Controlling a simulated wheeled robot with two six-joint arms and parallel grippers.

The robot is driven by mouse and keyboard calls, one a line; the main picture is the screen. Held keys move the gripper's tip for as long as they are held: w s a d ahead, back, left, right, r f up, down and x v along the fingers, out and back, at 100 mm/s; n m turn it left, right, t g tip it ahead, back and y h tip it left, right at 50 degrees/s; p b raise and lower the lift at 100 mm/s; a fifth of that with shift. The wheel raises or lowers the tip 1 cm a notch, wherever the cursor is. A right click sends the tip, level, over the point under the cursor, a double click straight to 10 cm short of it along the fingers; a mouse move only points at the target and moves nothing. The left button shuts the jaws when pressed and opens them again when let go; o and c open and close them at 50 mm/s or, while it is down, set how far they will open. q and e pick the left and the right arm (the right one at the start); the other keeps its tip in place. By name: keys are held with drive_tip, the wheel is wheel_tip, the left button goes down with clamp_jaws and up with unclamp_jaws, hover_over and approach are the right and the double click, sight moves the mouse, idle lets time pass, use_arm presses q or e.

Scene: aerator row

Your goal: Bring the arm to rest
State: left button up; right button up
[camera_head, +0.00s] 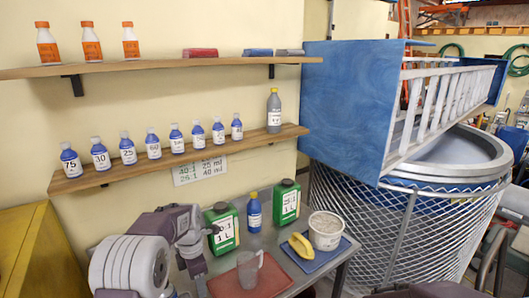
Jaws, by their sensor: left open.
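My left arm (130,265) comes in from the lower left, grey and white with purplish joints. My left gripper (207,248) is at its end, open, in front of a green jug (221,220) labelled 1 L. It partly covers that jug's lower left. I see nothing held in it. Whether it touches the jug, I cannot tell. My right gripper is not in view.
Shelves with several bottles hang above; a mesh-sided tank (405,235) stands right.

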use_arm(q)
drive_tip(key=s+d+r+m, duration=0.2)
drive_tip(key=s+r+m, duration=0.25)
drive_tip(key=s, duration=0.45)
drive_tip(key=s+f+m, duration=0.3)
drive_tip(key=s+m, duration=0.3)
drive_tip(key=m, duration=0.3)
drive_tip(key=s+f+m+t, duration=0.1)
drive_tip(key=s+f+m, duration=0.2)
drive_tip(key=s+m, duration=0.3)
drive_tip(key=m, duration=0.4)
drive_tip(key=shift+s+d, duration=0.15)
drive_tip(key=shift+s, duration=0.15)
drive_tip(key=shift+m, duration=0.25)
